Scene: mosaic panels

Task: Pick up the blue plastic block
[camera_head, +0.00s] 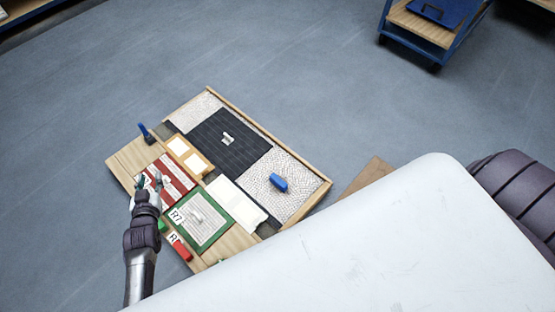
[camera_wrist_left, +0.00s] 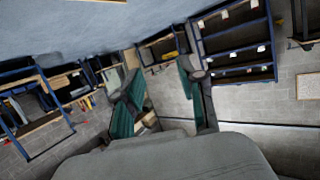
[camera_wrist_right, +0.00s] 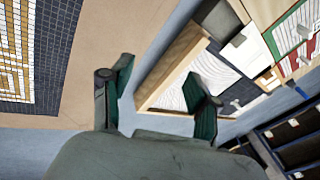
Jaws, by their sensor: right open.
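The blue plastic block (camera_head: 278,182) lies on the pale pebbled panel at the right end of the wooden mosaic board (camera_head: 327,188) in the head view. I cannot make it out in either wrist view. My left gripper (camera_head: 149,180) is over the red-and-white panel at the board's left side, well left of the block. Its fingers are apart and empty, as the left wrist view (camera_wrist_left: 157,82) also shows. My right gripper (camera_wrist_right: 160,72) shows only in its wrist view, open and empty, with part of the board beyond its fingers.
A blue-handled tool (camera_head: 146,133) stands at the board's upper left edge. Green-framed (camera_head: 205,245), dark (camera_head: 238,148) and white (camera_head: 237,200) panels lie around the board. A large white surface (camera_head: 400,245) covers the lower right. A blue cart (camera_head: 428,28) stands at the top right; grey floor is clear between.

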